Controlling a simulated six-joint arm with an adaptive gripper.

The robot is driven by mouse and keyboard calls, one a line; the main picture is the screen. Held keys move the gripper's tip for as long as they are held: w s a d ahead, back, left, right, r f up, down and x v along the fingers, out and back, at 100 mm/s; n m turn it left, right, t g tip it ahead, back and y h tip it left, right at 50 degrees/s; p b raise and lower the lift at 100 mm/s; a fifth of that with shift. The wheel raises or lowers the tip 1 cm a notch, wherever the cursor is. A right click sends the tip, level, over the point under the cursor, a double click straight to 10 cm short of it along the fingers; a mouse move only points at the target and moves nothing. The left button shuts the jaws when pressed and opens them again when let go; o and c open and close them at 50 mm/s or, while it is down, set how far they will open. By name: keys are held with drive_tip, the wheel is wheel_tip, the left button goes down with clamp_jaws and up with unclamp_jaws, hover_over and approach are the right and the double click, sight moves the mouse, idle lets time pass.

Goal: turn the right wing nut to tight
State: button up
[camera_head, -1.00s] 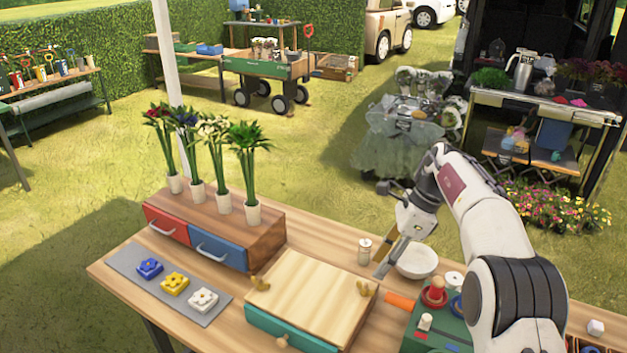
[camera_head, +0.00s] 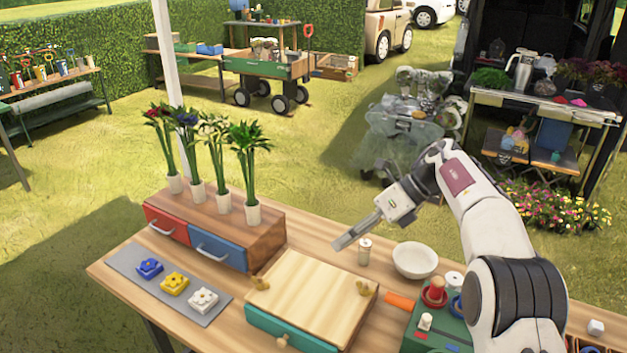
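The right wing nut (camera_head: 366,288) is small and gold, at the right edge of the wooden board (camera_head: 312,290) on top of a box. A matching left wing nut (camera_head: 260,283) sits at the board's left edge. My gripper (camera_head: 343,243) points down and left, in the air above the board's back edge, up and to the left of the right wing nut and apart from it. Its fingers overlap in this view, so I cannot tell their opening. I see nothing held.
A small shaker (camera_head: 364,252) and a white bowl (camera_head: 415,260) stand behind the board, close to my gripper. An orange piece (camera_head: 399,301) lies right of the right wing nut, beside a green box (camera_head: 440,334). A drawer chest (camera_head: 245,237) with flower vases stands left.

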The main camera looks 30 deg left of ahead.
drive_tip(key=s+a+r+m+g+y, duration=0.1)
drive_tip(key=a+r+m+y, duration=0.2)
drive_tip(key=r, duration=0.4)
drive_tip(key=s+a+r+m+g+y, duration=0.1)
drive_tip(key=a+r+m+y, duration=0.2)
drive_tip(key=r, duration=0.4)
drive_tip(key=shift+s+a+g, duration=0.25)
drive_tip(key=shift+a+g, duration=0.05)
drive_tip(key=shift+a, duration=0.45)
drive_tip(key=shift+r, duration=0.15)
